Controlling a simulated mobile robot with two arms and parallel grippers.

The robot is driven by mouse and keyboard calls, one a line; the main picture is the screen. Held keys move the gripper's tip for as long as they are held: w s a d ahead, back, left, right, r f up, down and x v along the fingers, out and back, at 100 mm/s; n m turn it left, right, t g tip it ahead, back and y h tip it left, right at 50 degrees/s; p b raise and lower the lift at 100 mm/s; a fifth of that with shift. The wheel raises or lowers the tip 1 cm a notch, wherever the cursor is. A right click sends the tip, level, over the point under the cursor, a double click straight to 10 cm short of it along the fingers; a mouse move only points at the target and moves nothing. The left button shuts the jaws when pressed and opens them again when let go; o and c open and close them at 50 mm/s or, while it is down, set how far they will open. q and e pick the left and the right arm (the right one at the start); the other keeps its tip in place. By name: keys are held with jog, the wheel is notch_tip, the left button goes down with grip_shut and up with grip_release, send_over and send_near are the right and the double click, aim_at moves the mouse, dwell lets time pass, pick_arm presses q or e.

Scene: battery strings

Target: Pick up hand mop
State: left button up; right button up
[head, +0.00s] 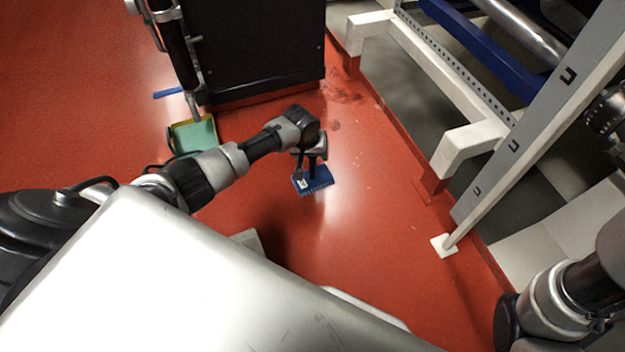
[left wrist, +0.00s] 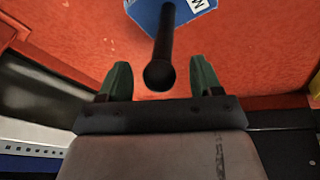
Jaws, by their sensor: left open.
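The hand mop has a blue head (head: 313,183) resting on the red floor and a dark handle standing up from it. In the left wrist view the blue head (left wrist: 147,14) is at the top and the black handle (left wrist: 162,62) points toward the camera. My left gripper (left wrist: 160,80) is open, with its green-tipped fingers on either side of the handle's end. No contact with the handle is visible. In the head view the left gripper (head: 310,152) is just above the mop and partly hides the handle. The right gripper is out of the picture.
A black cabinet (head: 255,45) stands behind the mop. A green dustpan (head: 193,134) and a blue strip (head: 168,92) lie to the left. A white metal rack (head: 470,145) borders the right side. Red floor (head: 350,215) is clear around the mop.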

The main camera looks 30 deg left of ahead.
pick_arm(q)
jog(key=shift+w+f, duration=0.2)
jog(key=shift+f, duration=0.35)
jog(key=shift+r, duration=0.1)
jog(key=shift+c, duration=0.5)
grip_shut()
jog(key=shift+r, duration=0.1)
